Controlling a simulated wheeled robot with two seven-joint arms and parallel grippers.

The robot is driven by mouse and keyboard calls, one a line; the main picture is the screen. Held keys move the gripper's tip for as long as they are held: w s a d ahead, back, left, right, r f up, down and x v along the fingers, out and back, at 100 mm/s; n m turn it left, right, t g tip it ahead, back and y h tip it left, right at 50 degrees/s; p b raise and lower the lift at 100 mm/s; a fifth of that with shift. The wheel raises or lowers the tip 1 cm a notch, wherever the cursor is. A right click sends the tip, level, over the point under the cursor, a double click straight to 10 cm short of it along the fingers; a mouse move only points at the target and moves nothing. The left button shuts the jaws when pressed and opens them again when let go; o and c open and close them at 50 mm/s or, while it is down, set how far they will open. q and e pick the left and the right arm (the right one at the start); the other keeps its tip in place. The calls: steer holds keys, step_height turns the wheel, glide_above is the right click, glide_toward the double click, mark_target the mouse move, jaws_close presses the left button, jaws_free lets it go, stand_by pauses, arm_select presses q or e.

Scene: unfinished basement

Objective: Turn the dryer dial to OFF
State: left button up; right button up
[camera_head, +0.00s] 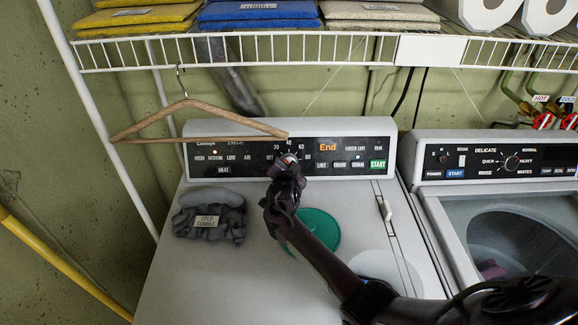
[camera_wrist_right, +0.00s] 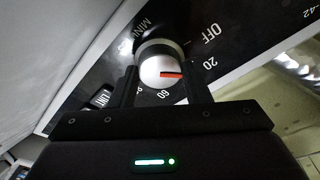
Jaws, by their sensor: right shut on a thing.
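The dryer dial (camera_wrist_right: 160,66) is a round white knob with a silver rim and a red pointer mark. In the wrist view the red mark points right, just below the printed 20; OFF is printed further up and right. My right gripper (camera_wrist_right: 163,80) has one finger on each side of the dial and is shut on it. In the head view my right gripper (camera_head: 288,166) is at the dryer's black control panel (camera_head: 340,146) and mostly covers the dial. The display on the panel reads End. My left gripper is not in view.
A wooden hanger (camera_head: 200,105) hangs from the wire shelf (camera_head: 270,50) in front of the panel's left part. Grey cloth with a tag (camera_head: 209,215) and a green round lid (camera_head: 318,232) lie on the dryer top (camera_head: 180,285). A washer (camera_head: 500,215) stands at right.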

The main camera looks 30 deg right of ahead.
steer(key=n, duration=0.4)
steer(key=shift+t+y, duration=0.3)
steer(key=shift+n+t+y+p, duration=0.3)
steer(key=shift+n+p, duration=0.05)
steer(key=shift+n, duration=1.95)
steer(key=o, duration=1)
steer(key=shift+c, duration=0.2)
steer(key=shift+s, duration=0.15)
steer(key=b+v, duration=0.1)
steer(key=v, duration=0.6)
steer(key=shift+s, duration=0.25)
steer(key=shift+a, duration=0.15)
